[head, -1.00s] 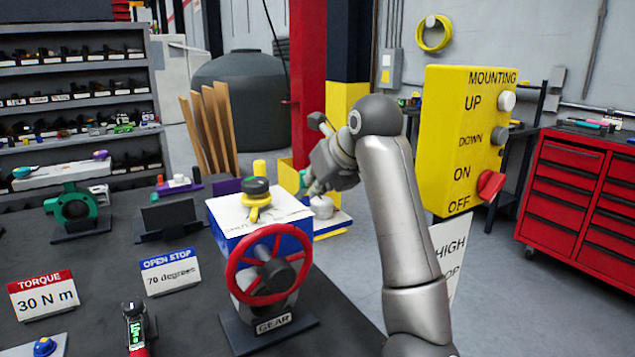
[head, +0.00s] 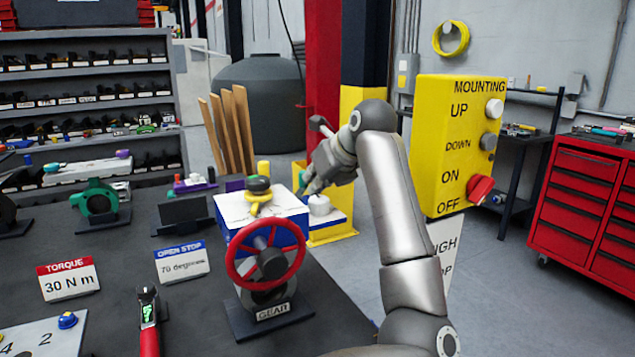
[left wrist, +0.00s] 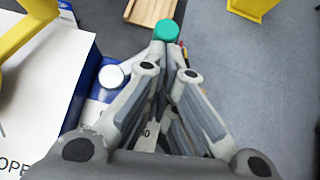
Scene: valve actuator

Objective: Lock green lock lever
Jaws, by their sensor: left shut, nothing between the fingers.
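The green lock lever shows in the left wrist view as a round teal-green end (left wrist: 166,30) just beyond my fingertips. Whether the fingers touch it I cannot tell. My left gripper (left wrist: 160,62) is shut and empty. In the head view my left gripper (head: 308,188) points down and left at the right side of the white-topped blue gear unit (head: 233,212), where it mostly hides the lever. A white round knob (left wrist: 111,76) is left of the fingers; it also shows in the head view (head: 319,205). My right gripper is not in view.
A red handwheel (head: 236,272) is on the unit's front, and a yellow pointer with a black cap (head: 258,186) is on top. A yellow control box (head: 465,140) stands right of my arm. Grey floor (left wrist: 250,90) is open right of the fingers.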

